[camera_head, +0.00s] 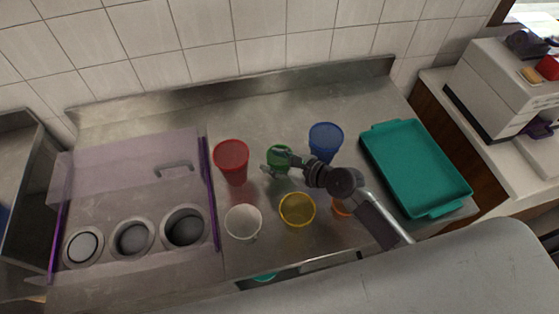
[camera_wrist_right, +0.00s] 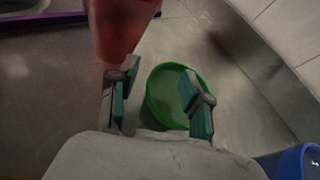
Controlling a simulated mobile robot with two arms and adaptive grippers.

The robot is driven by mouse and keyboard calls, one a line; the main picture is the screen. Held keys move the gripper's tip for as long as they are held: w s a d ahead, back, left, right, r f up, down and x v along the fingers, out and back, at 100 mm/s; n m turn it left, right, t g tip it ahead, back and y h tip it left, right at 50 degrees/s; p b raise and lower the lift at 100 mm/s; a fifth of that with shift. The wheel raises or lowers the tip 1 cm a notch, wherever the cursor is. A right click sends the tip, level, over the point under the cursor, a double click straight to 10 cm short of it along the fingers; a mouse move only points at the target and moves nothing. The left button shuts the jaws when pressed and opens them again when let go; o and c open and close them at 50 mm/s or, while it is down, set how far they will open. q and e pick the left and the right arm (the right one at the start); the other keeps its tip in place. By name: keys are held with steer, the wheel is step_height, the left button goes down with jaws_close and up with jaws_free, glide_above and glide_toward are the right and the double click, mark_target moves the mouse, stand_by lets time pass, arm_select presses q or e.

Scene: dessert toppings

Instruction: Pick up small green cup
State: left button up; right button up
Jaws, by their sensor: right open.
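The small green cup (camera_head: 279,154) stands upright on the metal counter, between the red cup and the blue cup. My right gripper (camera_head: 268,169) reaches in from the right at the cup's near side. In the right wrist view the green cup (camera_wrist_right: 173,90) lies just past the two fingers, nearer the right one, which overlaps part of its rim. My right gripper (camera_wrist_right: 160,100) is open, with nothing held between its fingers. I cannot tell whether a finger touches the cup. My left gripper is not in view.
A red cup (camera_head: 231,158) stands close on the left, and a blue cup (camera_head: 326,138) on the right. White (camera_head: 243,223), yellow (camera_head: 297,210) and orange (camera_head: 341,208) cups stand nearer. A teal tray (camera_head: 372,164) lies at the right, and a bin unit with round wells (camera_head: 130,195) at the left.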

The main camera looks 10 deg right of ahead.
jaws_close()
steer(key=shift+r, duration=0.15)
